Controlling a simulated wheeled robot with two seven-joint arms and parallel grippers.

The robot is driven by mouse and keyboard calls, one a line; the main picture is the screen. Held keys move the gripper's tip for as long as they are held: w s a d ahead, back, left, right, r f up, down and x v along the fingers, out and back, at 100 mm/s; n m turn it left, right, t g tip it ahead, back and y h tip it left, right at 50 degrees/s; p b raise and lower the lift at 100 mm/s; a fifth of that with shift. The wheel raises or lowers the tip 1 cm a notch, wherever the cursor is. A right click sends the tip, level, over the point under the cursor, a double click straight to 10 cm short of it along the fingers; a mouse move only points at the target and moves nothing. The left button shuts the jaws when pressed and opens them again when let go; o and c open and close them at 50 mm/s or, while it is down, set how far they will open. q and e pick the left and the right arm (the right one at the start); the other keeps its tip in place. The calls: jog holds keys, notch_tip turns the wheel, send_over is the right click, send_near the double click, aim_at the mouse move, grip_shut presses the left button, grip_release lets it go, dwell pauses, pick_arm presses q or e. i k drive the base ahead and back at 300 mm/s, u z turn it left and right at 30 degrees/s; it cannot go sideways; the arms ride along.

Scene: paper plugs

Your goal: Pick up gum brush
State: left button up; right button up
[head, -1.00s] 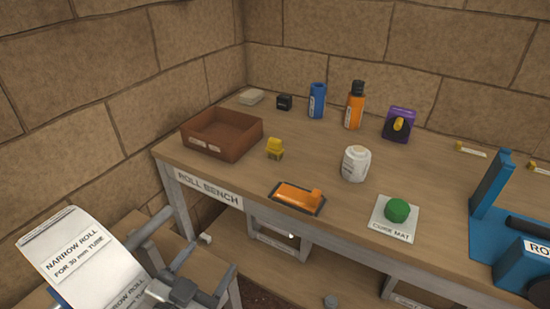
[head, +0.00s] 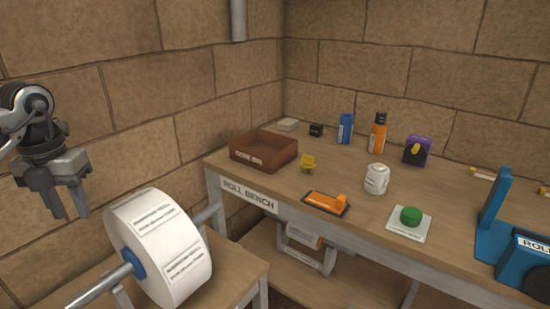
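I cannot pick out a gum brush for certain. A white jar (head: 377,179) with a label stands on the roll bench (head: 330,160), and no brush can be made out in it. An orange tool (head: 325,200) lies on a dark pad near the bench's front edge. A small yellow item (head: 308,163) sits behind it to the left. My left gripper (head: 70,215) hangs at the far left, fingers down, open and empty. It is well apart from the bench objects. My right gripper is out of view.
A large paper roll (head: 165,245) on a bar stands between my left gripper and the bench. A brown box (head: 263,151) is at the bench's left end. A green item (head: 411,215) rests on a white mat. A blue machine (head: 495,225) stands at the right.

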aim_at(307, 166)
jog(key=z, duration=0.45)
jog(key=i, duration=1.1)
jog(key=z, duration=0.9)
